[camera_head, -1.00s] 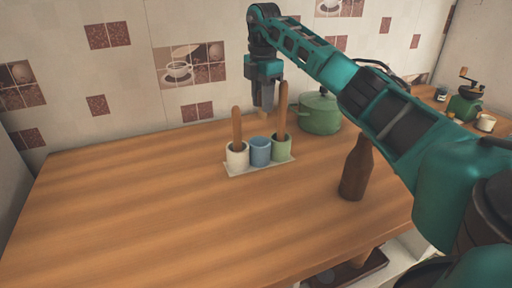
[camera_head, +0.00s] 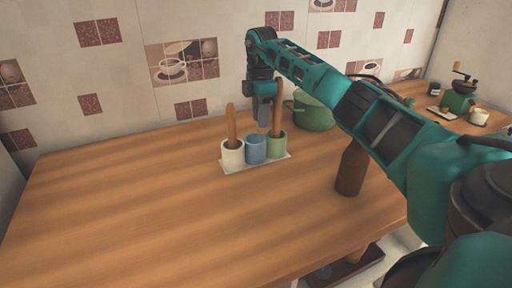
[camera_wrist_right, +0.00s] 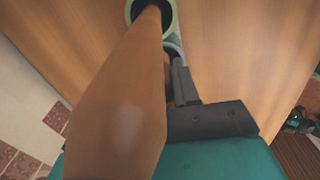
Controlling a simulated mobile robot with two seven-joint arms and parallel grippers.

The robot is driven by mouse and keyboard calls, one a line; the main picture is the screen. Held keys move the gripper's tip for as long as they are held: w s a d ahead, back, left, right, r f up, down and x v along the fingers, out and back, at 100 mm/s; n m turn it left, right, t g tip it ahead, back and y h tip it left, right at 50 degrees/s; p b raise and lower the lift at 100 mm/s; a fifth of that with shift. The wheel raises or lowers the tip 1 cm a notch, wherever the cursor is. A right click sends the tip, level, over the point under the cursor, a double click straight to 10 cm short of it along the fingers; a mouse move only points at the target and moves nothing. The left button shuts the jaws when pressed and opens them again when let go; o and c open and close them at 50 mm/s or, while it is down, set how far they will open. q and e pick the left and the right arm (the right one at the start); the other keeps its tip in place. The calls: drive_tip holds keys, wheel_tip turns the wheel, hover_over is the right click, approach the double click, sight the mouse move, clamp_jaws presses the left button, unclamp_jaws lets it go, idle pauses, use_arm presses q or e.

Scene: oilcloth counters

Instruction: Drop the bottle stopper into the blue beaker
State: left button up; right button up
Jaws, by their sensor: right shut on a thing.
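The blue beaker (camera_head: 256,151) stands between a white beaker (camera_head: 232,153) and a green beaker (camera_head: 277,146) on a light tray. My right gripper (camera_head: 263,124) points down just above the blue beaker's mouth. It is shut on the bottle stopper, which is mostly hidden by the fingers in the head view. In the right wrist view one dark finger (camera_wrist_right: 182,85) shows beside a small brown bit of the stopper (camera_wrist_right: 167,69); part of the blue beaker's rim (camera_wrist_right: 173,48) lies beyond. My left gripper is not in view.
Wooden sticks stand in the white and green beakers; the green beaker's stick (camera_wrist_right: 120,95) is close beside my gripper. A green pot (camera_head: 315,112) is behind, and a brown bottle (camera_head: 351,170) stands right, near my arm. The counter's left is clear.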

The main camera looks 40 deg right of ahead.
drive_tip(key=o, duration=1.1)
drive_tip(key=shift+r, duration=0.1)
wheel_tip(320, 180, up, 13)
drive_tip(key=shift+f, duration=0.15)
idle(0.3)
